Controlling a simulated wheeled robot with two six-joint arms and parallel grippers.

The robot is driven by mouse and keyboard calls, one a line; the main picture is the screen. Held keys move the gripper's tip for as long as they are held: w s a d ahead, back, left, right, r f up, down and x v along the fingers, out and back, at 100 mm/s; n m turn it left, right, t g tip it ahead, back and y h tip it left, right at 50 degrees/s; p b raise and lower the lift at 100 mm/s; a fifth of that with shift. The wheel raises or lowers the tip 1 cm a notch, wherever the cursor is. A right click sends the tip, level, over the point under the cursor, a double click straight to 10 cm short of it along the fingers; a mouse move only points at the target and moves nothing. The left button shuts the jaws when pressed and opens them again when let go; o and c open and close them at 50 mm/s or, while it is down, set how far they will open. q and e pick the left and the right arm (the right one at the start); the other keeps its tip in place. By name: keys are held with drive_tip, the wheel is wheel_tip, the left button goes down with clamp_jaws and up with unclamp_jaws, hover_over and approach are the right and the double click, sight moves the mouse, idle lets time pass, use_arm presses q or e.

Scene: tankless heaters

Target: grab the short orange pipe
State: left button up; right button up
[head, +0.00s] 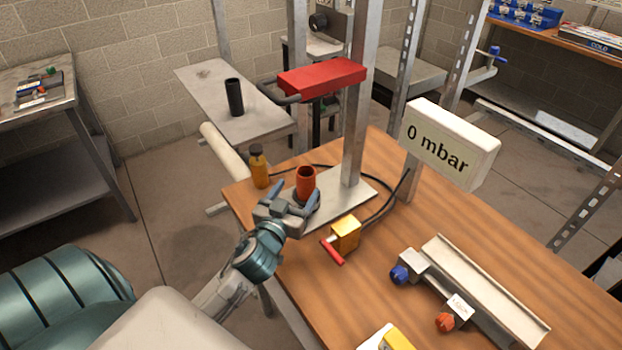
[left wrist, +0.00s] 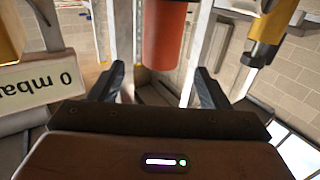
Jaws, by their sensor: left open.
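The short orange pipe (head: 306,181) stands upright on a grey metal plate (head: 343,203) near the left end of the wooden table. My left gripper (head: 290,197) is open right beside it, on the near left side, with its fingers pointing toward it. In the left wrist view the orange pipe (left wrist: 166,38) appears ahead, between the two spread fingers of the left gripper (left wrist: 160,88). No grip on the pipe is visible. My right gripper is not in view.
A yellow bottle with a dark cap (head: 259,168) stands just left of the pipe. A metal post (head: 355,130) with a red press arm (head: 322,77) rises behind it. A yellow valve with a red handle (head: 345,235) lies to the right. The display (head: 450,145) reads 0 mbar.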

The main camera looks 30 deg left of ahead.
sight(310, 167)
use_arm(q)
drive_tip(key=w, duration=0.2)
drive_tip(key=w+p, duration=0.1)
drive_tip(key=shift+a+r, duration=0.3)
drive_tip(key=shift+w+a+f, duration=0.1)
drive_tip(key=shift+w, duration=0.2)
drive_tip(key=w+p, duration=0.1)
drive_tip(key=w, duration=0.1)
drive_tip(key=w+a+p, duration=0.1)
drive_tip(key=w+p, duration=0.1)
drive_tip(key=shift+w, duration=0.5)
drive_tip(key=c, duration=1.3)
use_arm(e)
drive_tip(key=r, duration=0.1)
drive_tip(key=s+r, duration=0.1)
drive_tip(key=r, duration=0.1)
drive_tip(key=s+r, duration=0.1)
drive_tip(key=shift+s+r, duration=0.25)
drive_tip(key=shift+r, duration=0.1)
